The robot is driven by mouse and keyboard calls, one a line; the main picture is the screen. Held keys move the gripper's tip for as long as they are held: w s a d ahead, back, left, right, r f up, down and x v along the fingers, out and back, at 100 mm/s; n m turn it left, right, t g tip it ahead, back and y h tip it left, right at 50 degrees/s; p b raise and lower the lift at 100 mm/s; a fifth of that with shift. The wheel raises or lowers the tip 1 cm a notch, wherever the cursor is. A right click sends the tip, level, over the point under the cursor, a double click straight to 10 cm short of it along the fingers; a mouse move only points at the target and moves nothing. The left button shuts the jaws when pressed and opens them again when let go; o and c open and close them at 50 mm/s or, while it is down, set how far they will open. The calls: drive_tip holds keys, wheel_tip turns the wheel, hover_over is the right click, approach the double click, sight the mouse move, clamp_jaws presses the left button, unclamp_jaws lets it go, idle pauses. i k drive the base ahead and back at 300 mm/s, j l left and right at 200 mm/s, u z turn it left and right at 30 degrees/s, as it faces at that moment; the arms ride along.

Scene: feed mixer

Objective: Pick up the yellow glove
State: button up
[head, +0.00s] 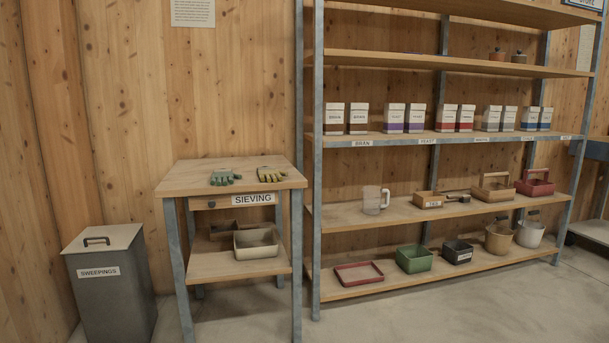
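The yellow glove (271,174) lies flat on the right part of the top of the small wooden table labelled SIEVING (190,181), with darker marks on it. A green glove (226,177) lies just to its left, apart from it. Nothing covers either glove. My gripper is not in the head view, so its state and its place relative to the glove are not shown.
A lidded grey SWEEPINGS bin (108,295) stands left of the table. A metal-framed shelf unit (318,170) with boxes, trays and buckets stands close on the right. A cream bin (256,244) sits on the table's lower shelf. Floor in front is clear.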

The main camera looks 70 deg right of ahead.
sight(264, 173)
drive_tip(key=z, duration=2.2)
drive_tip(key=i+j+z, duration=0.4)
drive_tip(key=j, duration=0.35)
drive_tip(key=i+j+z, duration=0.2)
drive_tip(key=j, duration=0.25)
